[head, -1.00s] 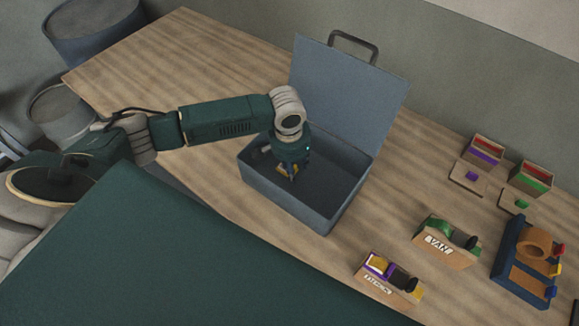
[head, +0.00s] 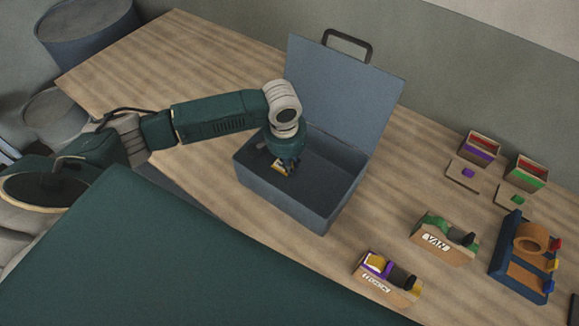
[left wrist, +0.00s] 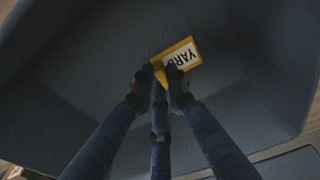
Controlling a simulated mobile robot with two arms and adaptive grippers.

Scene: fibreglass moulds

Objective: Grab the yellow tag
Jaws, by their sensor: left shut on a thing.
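The yellow tag (left wrist: 178,58) has a white face with dark letters that look like "YARD". In the left wrist view it sits between the fingertips of my left gripper (left wrist: 163,80), which is shut on one end of it. In the head view the tag (head: 279,167) shows as a small yellow and white patch under my left gripper (head: 287,165). Both are within the open blue-grey box (head: 285,197). I cannot tell whether the tag touches the box floor. My right gripper is not in view.
The box's lid (head: 340,95) stands open at the back. To the right on the wooden table (head: 130,60) are a holder with purple trim (head: 385,278), a holder marked "VAN" (head: 443,243), a blue-framed stand (head: 523,258) and two small open boxes (head: 482,150). The table's left part is clear.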

